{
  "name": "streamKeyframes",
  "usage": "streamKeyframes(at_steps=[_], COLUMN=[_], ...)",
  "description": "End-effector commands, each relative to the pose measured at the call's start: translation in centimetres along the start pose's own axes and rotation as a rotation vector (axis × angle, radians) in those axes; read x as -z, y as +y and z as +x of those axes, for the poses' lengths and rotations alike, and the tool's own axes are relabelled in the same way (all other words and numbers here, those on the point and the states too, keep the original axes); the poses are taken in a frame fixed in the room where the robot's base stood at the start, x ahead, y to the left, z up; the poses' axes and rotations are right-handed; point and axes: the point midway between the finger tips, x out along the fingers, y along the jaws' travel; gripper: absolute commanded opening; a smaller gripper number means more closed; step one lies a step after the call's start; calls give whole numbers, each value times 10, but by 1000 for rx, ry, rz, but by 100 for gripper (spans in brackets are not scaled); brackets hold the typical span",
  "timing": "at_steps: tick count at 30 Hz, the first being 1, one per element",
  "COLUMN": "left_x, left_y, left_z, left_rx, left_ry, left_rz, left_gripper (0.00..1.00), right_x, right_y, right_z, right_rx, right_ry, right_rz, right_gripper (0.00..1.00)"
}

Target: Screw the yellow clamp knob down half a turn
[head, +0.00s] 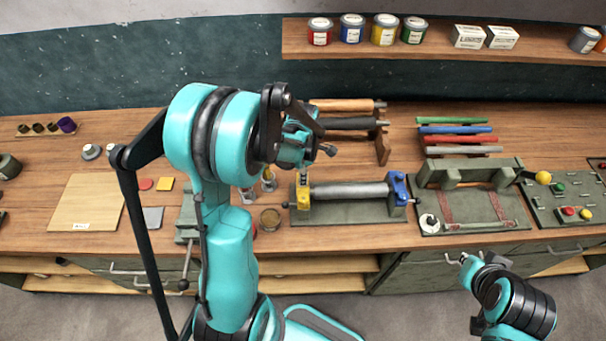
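A yellow clamp (304,197) stands at the left end of a grey roller (348,191) on a dark green fixture plate (345,213). A small upright part rises from its top; a dark rod end sticks out to its left. A blue clamp (398,186) holds the roller's right end. My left gripper (325,148) is in the picture above and slightly right of the yellow clamp, apart from it as far as I can tell. Its fingers are small and partly hidden by the wrist. My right gripper (466,261) is low at the right, before the bench front, far from the clamp.
A rack with brown and black rolls (345,124) stands behind the fixture. A green press frame (470,200) and a button panel (570,202) are to its right. Small jars (270,219) stand close left. My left arm hides part of the bench.

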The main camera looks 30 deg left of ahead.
Motion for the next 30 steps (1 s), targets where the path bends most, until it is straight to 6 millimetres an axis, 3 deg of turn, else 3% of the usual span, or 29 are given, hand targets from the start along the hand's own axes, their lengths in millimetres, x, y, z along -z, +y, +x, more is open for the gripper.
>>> streamKeyframes(at_steps=[1,2,16,30], left_x=[0,0,0,0], left_y=[0,0,0,0], left_z=[0,0,0,1], left_rx=[0,0,0,-1], left_ry=[0,0,0,1], left_rz=[0,0,67,449], left_gripper=[7,0,0,0], right_x=[0,0,-3,-14], right_y=[0,0,0,0], right_z=[0,0,4,19], right_rx=[0,0,0,0], right_ry=[0,0,0,0], right_rz=[0,0,0,0], right_gripper=[0,0,0,0])
